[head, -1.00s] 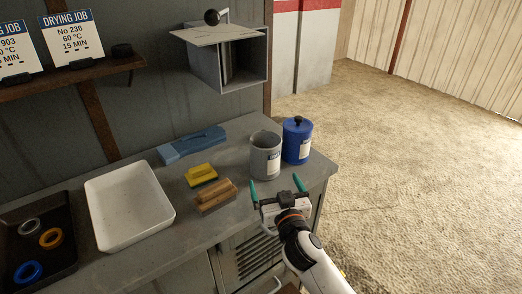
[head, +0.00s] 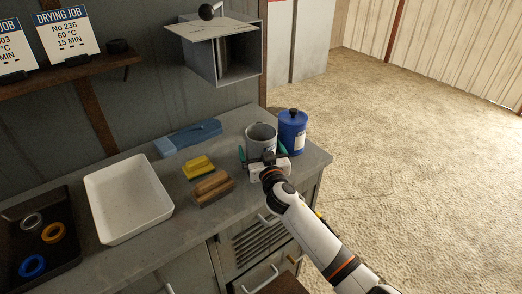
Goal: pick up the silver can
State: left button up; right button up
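The silver can (head: 261,134) stands upright and open-topped near the right end of the grey workbench. My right gripper (head: 262,151) reaches it from the front. Its two green-tipped fingers are spread wide, one on each side of the can's lower part. I cannot tell whether either finger touches the can. The gripper body hides the can's lower front. My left gripper is not in view.
A blue lidded canister (head: 292,133) stands close to the can's right. A white tray (head: 128,236) and a dark tray with rings (head: 68,267) are further left.

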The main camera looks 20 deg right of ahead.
jog(key=shift+r, duration=0.1)
jog(key=c, duration=1.1)
